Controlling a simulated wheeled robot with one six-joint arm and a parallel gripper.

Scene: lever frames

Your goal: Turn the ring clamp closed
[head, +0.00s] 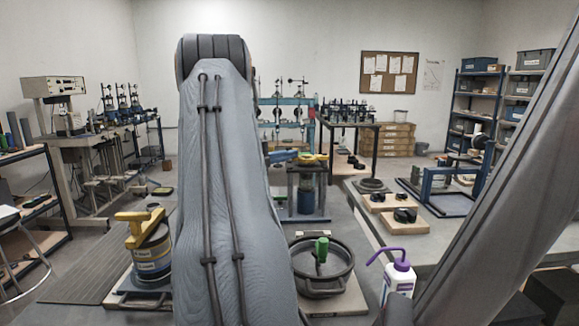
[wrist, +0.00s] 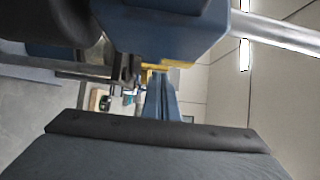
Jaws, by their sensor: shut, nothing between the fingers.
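A blue and yellow fitting (head: 312,159) sits on top of a stand beyond my arm in the head view; it may be the ring clamp, but its shape is too small to tell. Blue metal (wrist: 170,30) fills the top of the wrist view, with a yellow edge (wrist: 155,67) below it. My gripper (wrist: 126,70) shows as small dark jaws in the wrist view, shut and empty, close to the blue metal. Whether they touch is unclear. In the head view my arm hides the gripper.
A dark round ring with a green handle (head: 322,250) stands at front centre right. A tin (head: 152,262) with a yellow top piece stands at front left. A white bottle with a purple cap (head: 398,278) and wooden blocks (head: 398,221) are on the right. Shelves (head: 478,115) line the back right.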

